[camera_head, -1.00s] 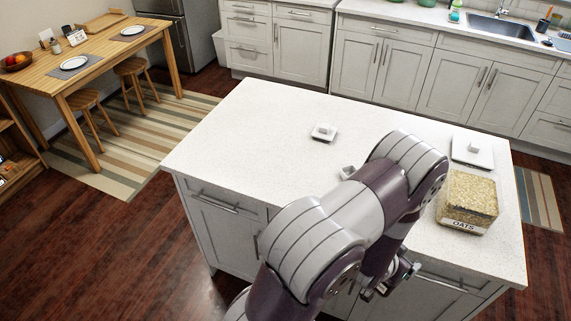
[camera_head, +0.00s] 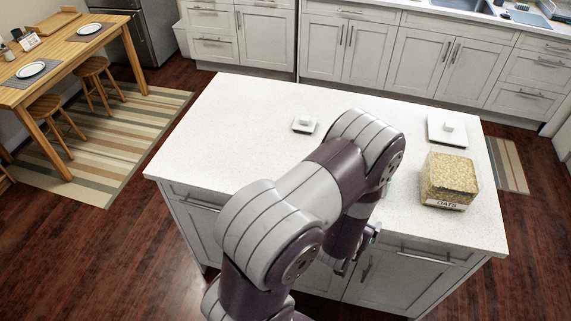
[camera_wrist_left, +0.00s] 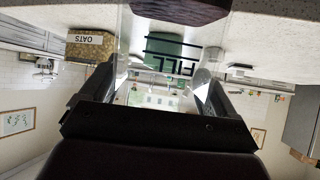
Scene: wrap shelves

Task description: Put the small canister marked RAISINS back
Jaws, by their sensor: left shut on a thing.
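In the left wrist view, which is upside down, my left gripper (camera_wrist_left: 158,78) is shut on a clear canister (camera_wrist_left: 135,55) with black FILL lettering and lines. Dark purple-brown contents (camera_wrist_left: 180,9) fill its base end. No RAISINS label shows, so I cannot read its name. In the head view only a bit of my left gripper (camera_head: 370,236) shows past the forearm, by the island's front edge; the canister is hidden there. My right gripper is in neither view.
The white island top (camera_head: 240,125) carries a small square lid (camera_head: 304,124), a larger knobbed lid (camera_head: 447,131) and an OATS canister (camera_head: 449,180), also in the wrist view (camera_wrist_left: 90,45). The island's left part is clear. My arm covers its middle.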

